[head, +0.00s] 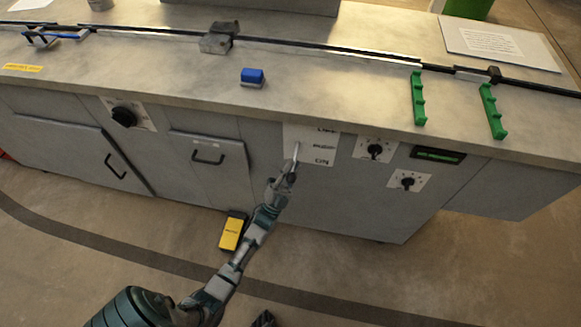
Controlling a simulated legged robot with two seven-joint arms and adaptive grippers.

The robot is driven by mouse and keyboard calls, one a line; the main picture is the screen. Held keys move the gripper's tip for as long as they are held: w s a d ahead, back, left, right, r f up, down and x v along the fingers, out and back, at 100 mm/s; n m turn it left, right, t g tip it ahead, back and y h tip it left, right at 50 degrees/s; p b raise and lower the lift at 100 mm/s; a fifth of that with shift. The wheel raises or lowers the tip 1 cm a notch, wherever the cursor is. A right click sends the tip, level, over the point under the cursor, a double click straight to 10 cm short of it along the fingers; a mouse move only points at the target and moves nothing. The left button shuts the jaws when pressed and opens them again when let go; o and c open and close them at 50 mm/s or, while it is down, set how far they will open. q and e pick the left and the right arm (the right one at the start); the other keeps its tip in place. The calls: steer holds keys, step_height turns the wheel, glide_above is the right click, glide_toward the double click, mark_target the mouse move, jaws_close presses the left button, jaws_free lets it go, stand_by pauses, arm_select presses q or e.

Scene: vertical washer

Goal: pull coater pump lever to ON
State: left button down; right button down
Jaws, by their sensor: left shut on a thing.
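The coater pump panel (321,150) is a white plate on the grey cabinet front, with lettering that reads OFF at the top, PUMP in the middle and ON at the bottom. The pump lever (296,151) is a thin light handle at the plate's left side, beside the lettering. My left gripper (288,170) is at the lever's lower end, shut on it, level with the ON lettering. The gripper hides the lever's lower part.
Black knobs (375,150) and a green display (437,155) are right of the panel. Green handles (418,99) and a blue block (252,77) are on the counter. A yellow box (232,233) stands on the floor below. The floor in front is mostly clear.

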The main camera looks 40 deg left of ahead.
arm_select(q)
steer(key=shift+d+f, duration=0.45)
steer(key=shift+f, duration=0.2)
steer(key=c, duration=1.5)
jaws_free()
steer(key=shift+w, duration=0.1)
steer(key=o, duration=0.3)
steer(key=shift+r, duration=0.35)
steer(key=shift+a, duration=0.15)
steer(key=shift+f, duration=0.15)
steer(key=v, duration=1.1)
steer(key=shift+s+f, duration=0.25)
steer(key=shift+s, duration=0.1)
